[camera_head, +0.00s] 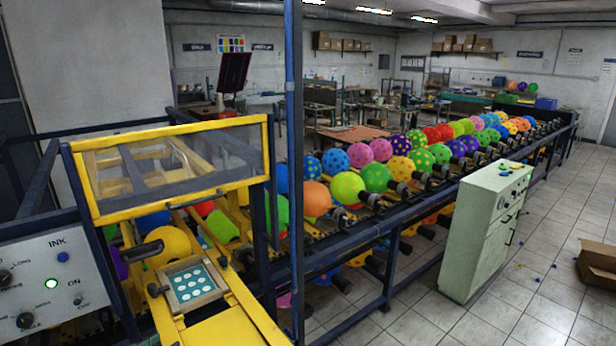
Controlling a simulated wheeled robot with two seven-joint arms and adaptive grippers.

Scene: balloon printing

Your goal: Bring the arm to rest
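Neither of my arms nor grippers shows in the head view. The balloon printing machine fills the left and middle. Its yellow-framed clear guard (172,167) stands above a small printing plate (191,284) with pale dots. A yellow balloon (168,246) sits behind the plate. An orange balloon (312,199) and a lime balloon (347,188) are on the conveyor, with rows of plain and dotted balloons reaching to the far right.
A control panel (50,292) with a lit green light is at the left edge. A blue post (293,130) rises in front of the machine. A pale green cabinet (478,240) stands right of the conveyor. A cardboard box (597,266) lies at the right edge. Tiled floor between them is mostly clear.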

